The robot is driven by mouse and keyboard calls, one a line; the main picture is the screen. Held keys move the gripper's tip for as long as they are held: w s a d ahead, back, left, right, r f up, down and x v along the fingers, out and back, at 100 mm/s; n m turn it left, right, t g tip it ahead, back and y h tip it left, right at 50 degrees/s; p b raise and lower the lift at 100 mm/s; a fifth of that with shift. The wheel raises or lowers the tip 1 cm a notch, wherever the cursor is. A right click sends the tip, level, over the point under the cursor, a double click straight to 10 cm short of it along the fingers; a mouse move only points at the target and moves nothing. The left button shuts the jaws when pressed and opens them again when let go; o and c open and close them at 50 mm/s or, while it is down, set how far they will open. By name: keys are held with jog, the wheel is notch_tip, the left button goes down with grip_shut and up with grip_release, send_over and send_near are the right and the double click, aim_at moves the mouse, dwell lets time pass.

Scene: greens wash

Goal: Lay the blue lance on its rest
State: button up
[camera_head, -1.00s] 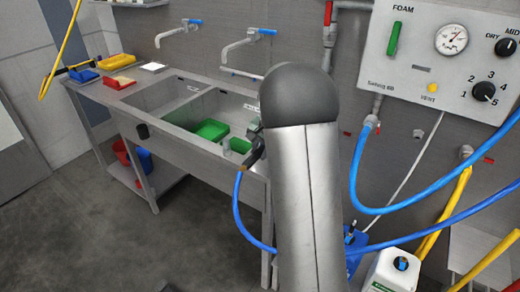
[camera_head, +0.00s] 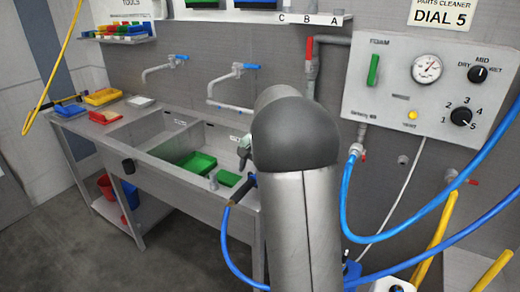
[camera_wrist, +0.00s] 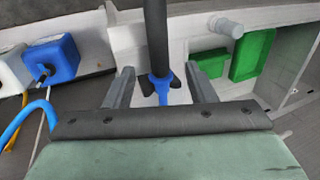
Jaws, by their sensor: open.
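The blue lance (camera_head: 243,190) shows in the head view as a dark grip at the sink's front edge, with a blue hose hanging below it. In the wrist view the lance (camera_wrist: 157,35) is a black tube with a blue lower part. My gripper (camera_wrist: 158,68) is open, with one grey finger on each side of the lance. I cannot tell whether either finger touches it. In the head view my arm hides most of the gripper. I cannot make out the lance's rest.
The steel sink (camera_head: 150,158) holds a green tray (camera_head: 195,163). Two taps stand out from the wall behind it. A control panel (camera_head: 400,100) with dials is on the right, with blue and yellow hoses nearby. A yellow tray (camera_head: 103,96) sits on the left counter.

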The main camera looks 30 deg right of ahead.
jog(key=v, duration=1.1)
jog(key=shift+r, duration=0.15)
jog(key=shift+s, duration=0.1)
jog(key=s+a+f+n+g, duration=0.1)
jog(key=s+a+f+n, duration=0.2)
jog(key=s+a, duration=0.4)
jog(key=s+a+f+n+g, duration=0.1)
jog(key=s+a+f+n, duration=0.25)
jog(key=s+a, duration=0.4)
jog(key=s+a+f+n, duration=0.2)
jog(key=s+a+f, duration=0.1)
jog(key=s, duration=0.3)
jog(key=s+a+f+n+h, duration=0.1)
jog(key=s+a+f+n, duration=0.1)
jog(key=s+f, duration=0.3)
jog(key=shift+s+a+n+g+h, duration=0.3)
jog(key=shift+s+a+n+g, duration=0.1)
jog(key=shift+s+n, duration=0.5)
